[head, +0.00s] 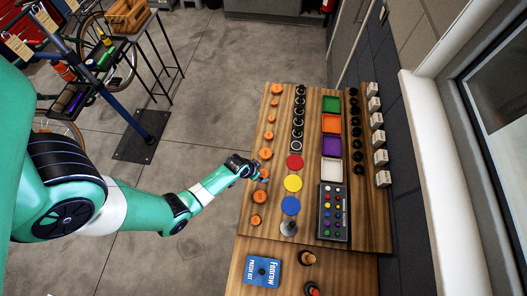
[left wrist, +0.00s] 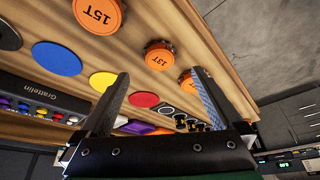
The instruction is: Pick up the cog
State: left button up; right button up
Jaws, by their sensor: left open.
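Several orange round cogs lie in a column along the left edge of the wooden bench (head: 313,248), one of them below my gripper's side (head: 260,197). In the left wrist view a cog marked 15T (left wrist: 98,12) is at the top and a cog marked 13T (left wrist: 160,56) shows between the fingers. A third cog (left wrist: 187,82) is partly hidden behind the right-hand finger. My left gripper (head: 260,171) is at the cog column. Its fingers (left wrist: 160,85) are spread and nothing is held between them. In the head view I cannot tell whether it touches a cog. My right gripper is not in view.
Red (head: 294,161), yellow (head: 292,183) and blue (head: 290,205) discs lie right of the cogs. Beyond are coloured trays (head: 331,104), a dark case (head: 332,232) and black round parts (head: 298,118). A blue box (head: 262,270) lies at the front.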

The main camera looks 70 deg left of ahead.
aim_at(264, 174)
pick_arm(q)
jog(key=shift+w+f, duration=0.15)
jog(key=shift+f, duration=0.4)
jog(key=shift+r, duration=0.1)
jog(key=b+x, duration=0.4)
jog(key=x, duration=0.1)
jog(key=shift+b, duration=0.35)
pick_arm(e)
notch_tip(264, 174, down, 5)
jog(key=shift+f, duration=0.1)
pick_arm(q)
jog(key=shift+c, duration=0.3)
jog(key=c, duration=1.4)
